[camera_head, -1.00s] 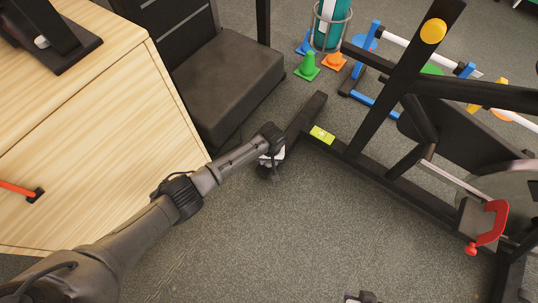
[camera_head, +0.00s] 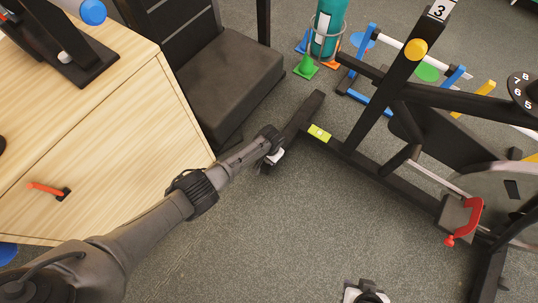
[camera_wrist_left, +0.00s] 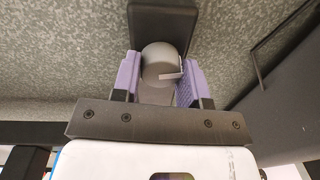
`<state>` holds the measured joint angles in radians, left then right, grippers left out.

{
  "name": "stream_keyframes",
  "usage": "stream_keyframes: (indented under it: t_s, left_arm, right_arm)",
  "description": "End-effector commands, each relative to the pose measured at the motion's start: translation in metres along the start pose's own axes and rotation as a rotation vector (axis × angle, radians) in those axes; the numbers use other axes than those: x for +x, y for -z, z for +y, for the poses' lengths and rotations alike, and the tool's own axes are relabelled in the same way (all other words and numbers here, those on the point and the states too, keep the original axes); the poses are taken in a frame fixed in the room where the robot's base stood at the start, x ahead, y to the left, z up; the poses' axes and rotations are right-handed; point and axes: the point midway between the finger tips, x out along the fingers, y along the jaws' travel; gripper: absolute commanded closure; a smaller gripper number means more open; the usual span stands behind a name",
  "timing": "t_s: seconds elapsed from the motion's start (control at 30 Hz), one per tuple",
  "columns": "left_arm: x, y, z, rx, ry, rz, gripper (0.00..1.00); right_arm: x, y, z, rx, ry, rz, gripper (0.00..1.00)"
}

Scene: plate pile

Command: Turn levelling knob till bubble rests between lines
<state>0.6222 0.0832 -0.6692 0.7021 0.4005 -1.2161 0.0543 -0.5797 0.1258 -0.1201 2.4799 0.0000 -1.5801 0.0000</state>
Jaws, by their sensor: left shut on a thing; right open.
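The levelling knob (camera_wrist_left: 162,66) is a grey round knob with a pale pointer mark, at the end of the dark foot bar (camera_wrist_left: 163,28). My left gripper (camera_wrist_left: 160,74) is shut on it, with a purple pad on each side. In the head view my left wrist hides the knob at the near end of the black frame. The yellow-green bubble level (camera_head: 319,132) lies on that frame's bar; its bubble and lines are too small to read. My right gripper (camera_head: 366,293) is open at the bottom edge, partly cut off, above bare floor.
A wooden cabinet (camera_head: 110,150) with a red-orange handle stands at left. A black padded bench (camera_head: 225,85), cones and a teal bottle (camera_head: 328,25) are behind. The exercise machine's frame, with a red lever (camera_head: 468,222), fills the right. The middle floor is clear.

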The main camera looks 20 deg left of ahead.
Motion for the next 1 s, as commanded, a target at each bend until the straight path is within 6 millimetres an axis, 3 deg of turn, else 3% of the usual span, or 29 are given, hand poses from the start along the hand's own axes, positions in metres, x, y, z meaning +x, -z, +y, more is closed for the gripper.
stream_keyframes:
  t_s: [0.67,0.7,0.93,1.0]
  left_arm:
    - [0.0007,-0.0002,0.0,0.056,0.0,0.004,0.83]
    - [0.0007,-0.0002,0.0,0.056,0.0,0.004,0.58]
    - [0.0005,-0.0002,-0.0001,0.055,0.0,0.004,0.36]
    - [0.0004,-0.0002,-0.0001,0.055,0.0,0.003,0.34]
  right_arm:
    - [-0.0017,0.001,-0.0027,0.009,0.007,0.001,0.57]
    - [-0.0017,0.001,-0.0027,0.009,0.007,0.001,0.57]
    - [-0.0017,0.0008,-0.0016,0.005,0.004,0.0,0.57]
    - [-0.0017,0.0006,-0.0009,0.003,0.003,0.0,0.57]
